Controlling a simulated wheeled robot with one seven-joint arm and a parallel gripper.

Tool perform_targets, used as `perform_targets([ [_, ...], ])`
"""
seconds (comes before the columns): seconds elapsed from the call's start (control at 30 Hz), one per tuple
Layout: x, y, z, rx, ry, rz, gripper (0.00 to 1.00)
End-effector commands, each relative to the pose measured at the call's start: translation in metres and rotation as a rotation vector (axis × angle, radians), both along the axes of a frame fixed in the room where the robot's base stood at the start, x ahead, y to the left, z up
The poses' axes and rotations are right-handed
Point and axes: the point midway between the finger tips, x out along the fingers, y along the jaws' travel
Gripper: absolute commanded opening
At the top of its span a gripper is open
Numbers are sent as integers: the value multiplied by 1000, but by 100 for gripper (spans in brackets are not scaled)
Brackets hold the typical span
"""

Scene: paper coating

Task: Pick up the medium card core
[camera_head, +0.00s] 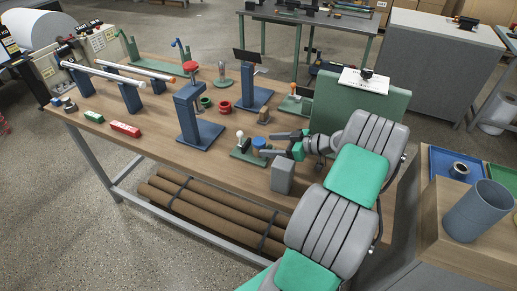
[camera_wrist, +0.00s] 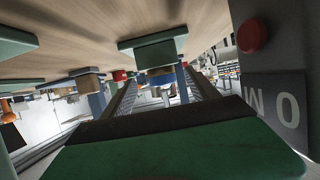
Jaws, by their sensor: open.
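My gripper (camera_head: 268,143) is open near the right end of the wooden table, its fingers pointing left. A short blue-topped cylinder (camera_head: 259,144) stands at the fingertips on a green base; it also shows between the dark ribbed fingers in the wrist view (camera_wrist: 160,78). A brown, card-coloured cylinder (camera_head: 264,117) stands just beyond the upper finger. A tan cylinder (camera_wrist: 85,75) shows left of the fingers in the wrist view, which is upside down. I cannot tell for sure which of these is the medium card core. Nothing is visibly gripped.
A grey box (camera_head: 283,177) stands close below my gripper. A white-knobbed post (camera_head: 240,139) is left of the fingertips. Blue stands (camera_head: 190,115) and red rings (camera_head: 224,107) lie further left. A green panel (camera_head: 345,105) stands behind.

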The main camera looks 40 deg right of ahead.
Motion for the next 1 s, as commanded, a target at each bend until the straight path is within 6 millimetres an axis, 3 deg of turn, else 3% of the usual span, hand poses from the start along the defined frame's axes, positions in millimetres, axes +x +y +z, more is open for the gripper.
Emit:
perform_targets([
  [0.3,38,25,-18,-2,3,0,69],
  [0.53,40,25,-20,-2,2,-4,69],
  [1.0,40,25,-20,-1,3,-4,31],
])
